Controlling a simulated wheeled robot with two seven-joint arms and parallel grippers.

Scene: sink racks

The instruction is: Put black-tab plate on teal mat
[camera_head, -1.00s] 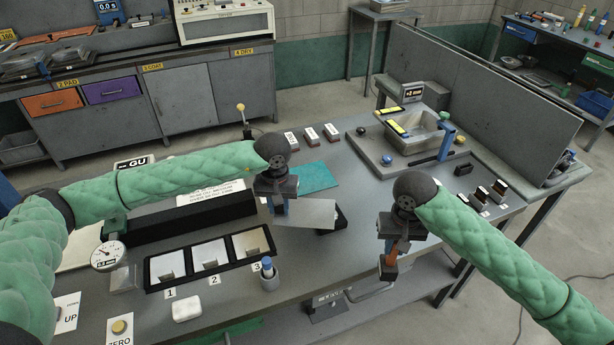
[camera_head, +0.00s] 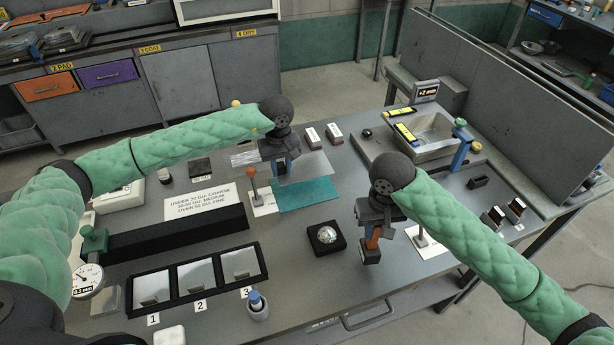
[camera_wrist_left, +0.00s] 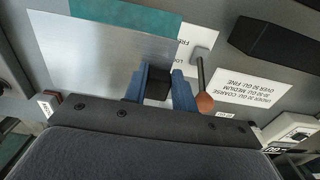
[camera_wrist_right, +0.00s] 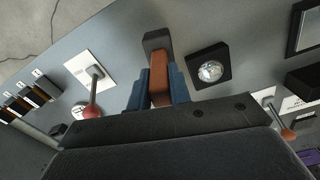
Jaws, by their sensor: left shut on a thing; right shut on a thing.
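The black-tab plate (camera_head: 314,163) is a silver sheet. My left gripper (camera_head: 281,168) is shut on its black tab, which shows between the blue fingers in the left wrist view (camera_wrist_left: 159,86). The plate extends to the right of the gripper, at the far edge of the teal mat (camera_head: 307,196). In the left wrist view the plate (camera_wrist_left: 95,52) overlaps part of the mat (camera_wrist_left: 135,15). I cannot tell its height above the table. My right gripper (camera_head: 373,236) is shut on a brown-handled block with a dark end (camera_wrist_right: 160,78), right of the mat.
An orange-knobbed lever (camera_head: 252,178) stands just left of the mat. A black holder with a shiny ball (camera_head: 327,236) sits in front. Another lever on a white card (camera_head: 422,238) is right of my right gripper. A sink basin (camera_head: 432,133) stands at the back right.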

